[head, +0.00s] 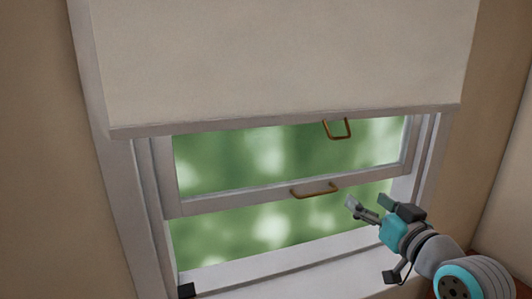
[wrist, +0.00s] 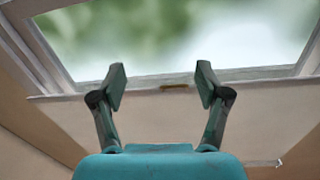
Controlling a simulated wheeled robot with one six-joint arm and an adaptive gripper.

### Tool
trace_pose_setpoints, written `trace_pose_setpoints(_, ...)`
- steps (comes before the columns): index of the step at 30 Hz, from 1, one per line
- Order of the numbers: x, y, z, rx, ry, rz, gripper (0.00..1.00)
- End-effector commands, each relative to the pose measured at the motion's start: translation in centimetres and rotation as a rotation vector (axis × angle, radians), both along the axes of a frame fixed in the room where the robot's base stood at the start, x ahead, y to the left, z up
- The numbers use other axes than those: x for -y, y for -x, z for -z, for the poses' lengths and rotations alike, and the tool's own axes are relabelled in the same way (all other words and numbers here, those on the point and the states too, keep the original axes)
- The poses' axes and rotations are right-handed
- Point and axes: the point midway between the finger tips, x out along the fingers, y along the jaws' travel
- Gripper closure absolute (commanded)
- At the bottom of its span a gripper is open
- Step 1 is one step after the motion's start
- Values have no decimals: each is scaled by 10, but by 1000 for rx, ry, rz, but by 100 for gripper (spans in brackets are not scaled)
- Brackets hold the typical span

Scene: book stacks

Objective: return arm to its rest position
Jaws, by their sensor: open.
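My gripper (head: 368,203) is at the lower right in the head view, in front of the window's right part and beside the sash handle. Its two fingers are spread apart with nothing between them. In the wrist view the open fingers (wrist: 161,78) point toward the window, and a small brass-coloured piece (wrist: 175,87) shows beyond the gap between them. In the head view the gripper looks clear of the sash handle (head: 315,191), though the depth between them is hard to judge.
A pale blind (head: 280,55) covers the upper window, with a brass pull (head: 337,129) at its lower edge. The window sash (head: 235,200) stands raised above the white sill (head: 300,278). A small dark block (head: 186,290) sits at the left. Beige walls flank the window.

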Motion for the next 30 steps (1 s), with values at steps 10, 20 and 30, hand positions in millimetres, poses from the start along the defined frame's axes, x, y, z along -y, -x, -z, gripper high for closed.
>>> trace_pose_setpoints(10,-5,30,123,-58,-77,83,25)
trace_pose_setpoints(20,-10,88,222,-106,-100,165,25)
trace_pose_setpoints(30,-16,171,300,-152,-79,232,25)
